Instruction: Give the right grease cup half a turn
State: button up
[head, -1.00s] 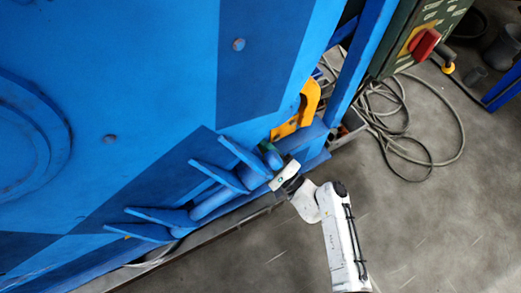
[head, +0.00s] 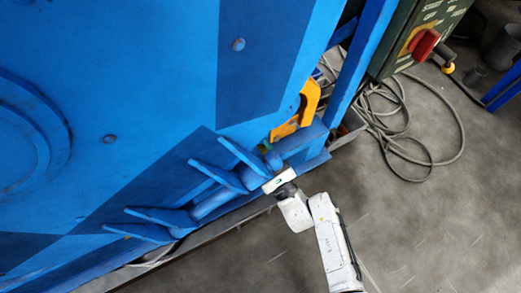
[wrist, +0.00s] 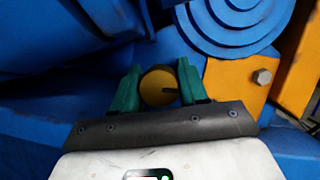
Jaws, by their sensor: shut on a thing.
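The grease cup (wrist: 158,87) shows in the wrist view as a round, dull yellow cap with a dark mark on its right side. My gripper (wrist: 158,84) has its two green fingers on either side of the cap and is shut on it. In the head view my gripper (head: 266,160) is at the right end of the blue bracketed shaft, low on the blue machine. There the cup is mostly hidden behind the gripper, and I cannot make it out clearly.
Blue bracket plates (head: 220,175) stand left of my gripper. A yellow-orange part (head: 300,112) is just above it, and a yellow plate with a bolt (wrist: 262,77) lies close right. A control box (head: 420,35) and loose cables (head: 410,140) are at right. Grey floor is open below.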

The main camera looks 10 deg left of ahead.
jog(key=m+t+h, duration=0.1)
jog(key=m, duration=0.2)
jog(key=m+t+h, duration=0.1)
jog(key=m, duration=0.2)
jog(key=shift+f+h, duration=0.1)
jog(key=shift+h, duration=0.3)
jog(key=shift+m+t+h, duration=0.5)
jog(key=shift+m+h, duration=0.4)
jog(key=shift+m, duration=1.2)
jog(key=o, duration=1)
jog(key=shift+s+d+p, duration=0.25)
jog(key=shift+s+p, duration=0.25)
jog(key=shift+p, duration=0.1)
jog(key=p+v, duration=0.4)
jog(key=v, duration=0.5)
jog(key=shift+s+d+f, duration=0.2)
jog(key=shift+s+f, duration=0.05)
jog(key=shift+f, duration=0.1)
